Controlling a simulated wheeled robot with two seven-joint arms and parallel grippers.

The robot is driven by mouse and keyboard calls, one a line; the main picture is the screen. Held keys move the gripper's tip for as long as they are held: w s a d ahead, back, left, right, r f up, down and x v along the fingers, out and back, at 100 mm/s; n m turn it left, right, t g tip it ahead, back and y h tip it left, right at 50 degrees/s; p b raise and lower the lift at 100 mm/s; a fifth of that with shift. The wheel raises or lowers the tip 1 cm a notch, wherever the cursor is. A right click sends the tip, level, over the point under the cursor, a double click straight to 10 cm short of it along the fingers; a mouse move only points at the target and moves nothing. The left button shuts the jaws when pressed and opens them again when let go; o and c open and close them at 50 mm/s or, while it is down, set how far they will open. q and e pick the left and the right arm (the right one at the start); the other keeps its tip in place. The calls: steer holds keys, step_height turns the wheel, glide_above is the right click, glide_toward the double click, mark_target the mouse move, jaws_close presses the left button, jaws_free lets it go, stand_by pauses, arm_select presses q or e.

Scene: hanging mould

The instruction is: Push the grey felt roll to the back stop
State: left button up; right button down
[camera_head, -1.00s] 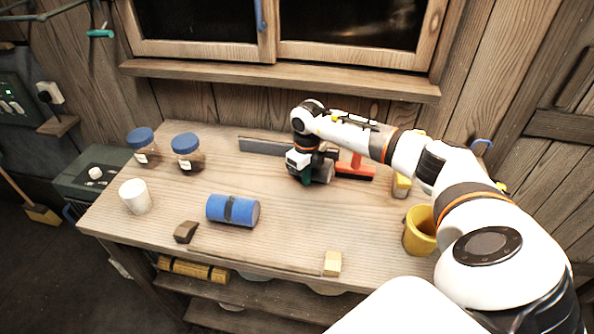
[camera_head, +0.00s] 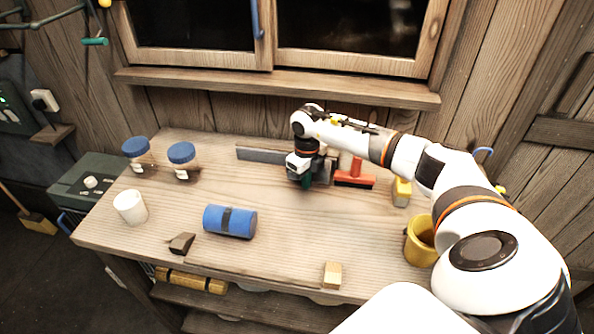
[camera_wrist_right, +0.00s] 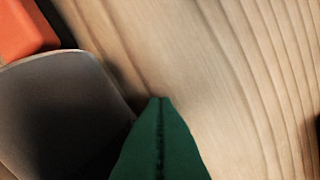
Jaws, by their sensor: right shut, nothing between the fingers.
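The grey felt roll (camera_head: 325,171) is on the workbench, partly hidden behind my right gripper (camera_head: 306,182). In the right wrist view the roll (camera_wrist_right: 60,105) fills the lower left, beside the green fingertips (camera_wrist_right: 160,100). My right gripper is shut, empty and pointing down close to the roll; I cannot tell if they touch. The back stop, a long grey bar (camera_head: 260,154), lies along the rear of the bench; its right part is hidden by the arm and roll. The roll is close to the bar, but any gap is hidden. My left gripper is not in view.
A red brush (camera_head: 354,180) lies just right of the roll. A blue roll (camera_head: 230,221), dark wedge (camera_head: 182,243) and wooden block (camera_head: 332,274) lie in front. Two blue-lidded jars (camera_head: 183,161) and a white cup (camera_head: 130,207) stand left, a yellow mug (camera_head: 420,242) right.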

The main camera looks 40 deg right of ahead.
steer(key=shift+s+a+r+p, duration=0.3)
steer(key=shift+s+a+p, duration=0.35)
steer(key=shift+a, duration=0.1)
steer(key=shift+s+a+r+p, duration=0.25)
steer(key=shift+s+a+p, duration=0.4)
steer(key=shift+a, duration=0.1)
step_height(320, 180, up, 7)
steer(key=s+a+p, duration=0.1)
steer(key=a+p, duration=0.1)
steer(key=p, duration=0.4)
steer(key=shift+s+a, duration=0.2)
steer(key=shift+s, duration=0.2)
steer(key=shift+f, duration=0.1)
